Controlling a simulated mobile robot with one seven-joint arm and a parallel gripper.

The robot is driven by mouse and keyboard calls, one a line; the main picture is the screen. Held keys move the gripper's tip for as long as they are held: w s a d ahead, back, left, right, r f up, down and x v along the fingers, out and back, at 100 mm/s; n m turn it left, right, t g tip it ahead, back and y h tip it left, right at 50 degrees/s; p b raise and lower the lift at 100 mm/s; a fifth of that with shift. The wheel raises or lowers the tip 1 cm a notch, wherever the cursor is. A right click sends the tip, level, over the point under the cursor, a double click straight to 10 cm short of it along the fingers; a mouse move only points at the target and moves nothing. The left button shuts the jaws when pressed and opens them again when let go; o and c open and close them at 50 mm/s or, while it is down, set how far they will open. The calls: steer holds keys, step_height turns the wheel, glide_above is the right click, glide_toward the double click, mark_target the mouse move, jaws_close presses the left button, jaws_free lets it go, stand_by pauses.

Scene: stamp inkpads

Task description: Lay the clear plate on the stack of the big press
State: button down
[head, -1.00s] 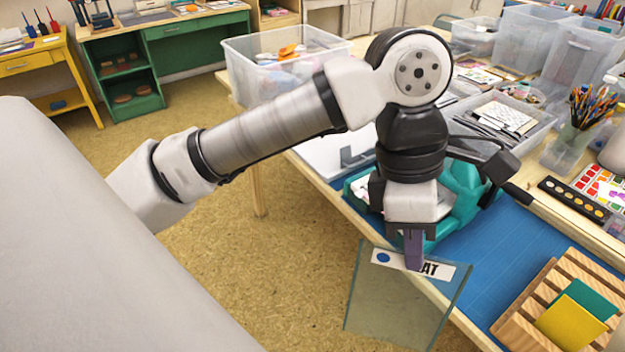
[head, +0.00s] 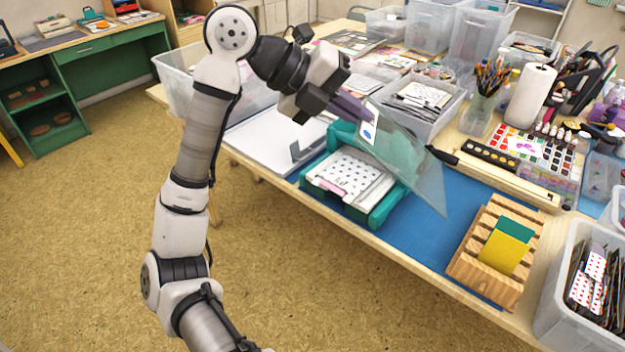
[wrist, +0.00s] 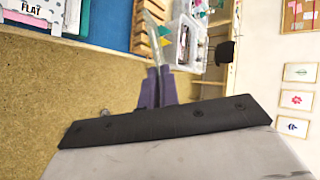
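The clear plate (head: 415,172) is a greenish see-through sheet with a white label and blue dot at one end. My gripper (head: 362,112) is shut on that labelled end and holds the plate tilted in the air. In the wrist view the plate (wrist: 154,38) shows nearly edge-on between the purple fingers (wrist: 156,88). The big press (head: 365,216) is teal and stands open on the blue mat, with a white dotted stack (head: 348,182) on its bed. The plate hangs above and right of the press, apart from the stack. Part of the press is hidden behind the plate.
A wooden rack (head: 468,265) with green and yellow plates stands at the right on the blue mat (head: 455,205). A grey tray (head: 437,122) and a black marker (head: 442,155) lie behind. A white board (head: 270,142) lies left of the press.

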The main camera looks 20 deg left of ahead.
steer(key=w+a+f+n+t+y+p, duration=0.1)
steer(key=w+a+f+n+t+y, duration=0.1)
steer(key=f, duration=0.6)
steer(key=w+a+f+n+t+y+p, duration=0.1)
steer(key=w+a+f+n+t+y, duration=0.1)
steer(key=f+n+t, duration=0.5)
steer(key=w+a+f+n+t+y+p, duration=0.1)
steer(key=a+f+n+t+y, duration=0.3)
steer(key=f, duration=0.5)
steer(key=shift+w+a+n+t+p, duration=0.35)
steer(key=shift+w+a+n, duration=0.15)
steer(key=shift+n, duration=0.1)
steer(key=shift+r+p, duration=0.2)
steer(key=shift+p, duration=0.45)
steer(key=shift+f, duration=0.9)
steer(key=shift+f, duration=0.25)
steer(key=shift+w+d, duration=0.1)
